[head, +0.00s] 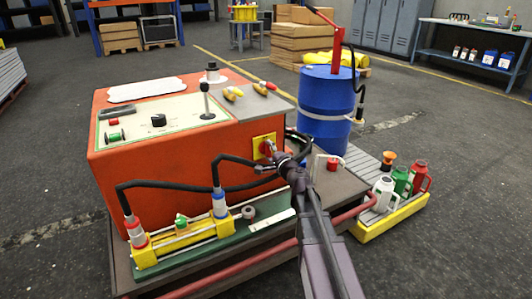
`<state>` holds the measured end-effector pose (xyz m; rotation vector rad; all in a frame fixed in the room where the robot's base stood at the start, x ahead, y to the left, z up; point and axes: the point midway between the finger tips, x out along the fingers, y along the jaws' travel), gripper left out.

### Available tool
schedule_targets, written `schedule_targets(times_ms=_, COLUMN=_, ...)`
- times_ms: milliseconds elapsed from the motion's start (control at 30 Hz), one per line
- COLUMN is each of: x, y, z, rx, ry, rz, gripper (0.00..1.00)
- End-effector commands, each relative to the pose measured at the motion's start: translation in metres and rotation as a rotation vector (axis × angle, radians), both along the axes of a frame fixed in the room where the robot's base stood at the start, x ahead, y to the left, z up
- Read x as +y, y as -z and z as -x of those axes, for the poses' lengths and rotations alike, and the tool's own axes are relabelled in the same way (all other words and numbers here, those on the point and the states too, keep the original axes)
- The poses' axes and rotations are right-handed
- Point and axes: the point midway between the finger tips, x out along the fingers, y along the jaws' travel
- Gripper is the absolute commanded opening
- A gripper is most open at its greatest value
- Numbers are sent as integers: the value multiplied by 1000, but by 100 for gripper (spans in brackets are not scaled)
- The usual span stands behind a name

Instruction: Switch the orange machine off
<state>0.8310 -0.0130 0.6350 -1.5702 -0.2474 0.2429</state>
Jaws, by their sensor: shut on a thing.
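The orange machine (160,160) stands on a low dark bench left of the middle. A yellow plate (257,139) with a red switch (267,147) is on its front face near the right end. My gripper (272,152) is at the plate, shut on the red switch, and its fingers hide part of it. I cannot tell the switch's exact angle. On the machine's top, a pale panel (140,132) carries a black lever (205,103), a black knob (158,119), and red and green buttons.
A yellow cylinder with two black hoses (180,240) lies in front of the machine. A blue drum (326,105) with a red pump stands behind right. A yellow-edged tray (390,222) with several containers is at the right. Open floor lies further right.

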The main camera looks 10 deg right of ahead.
Motion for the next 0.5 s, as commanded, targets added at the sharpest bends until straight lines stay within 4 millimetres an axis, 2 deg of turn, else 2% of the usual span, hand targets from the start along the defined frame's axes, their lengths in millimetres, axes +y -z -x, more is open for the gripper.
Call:
schedule_targets(times_ms=200, x=3, y=1, z=4, rx=0, ry=-10, rz=6, gripper=35)
schedule_targets(times_ms=233, x=3, y=1, z=4, rx=0, ry=-10, rz=6, gripper=86)
schedule_targets(times_ms=267, x=3, y=1, z=4, rx=0, ry=-10, rz=6, gripper=95)
schedule_targets(times_ms=300, x=3, y=1, z=3, rx=0, ry=-10, rz=5, gripper=100)
schedule_targets(times_ms=500, x=1, y=0, z=2, rx=0, ry=-5, rz=3, gripper=100)
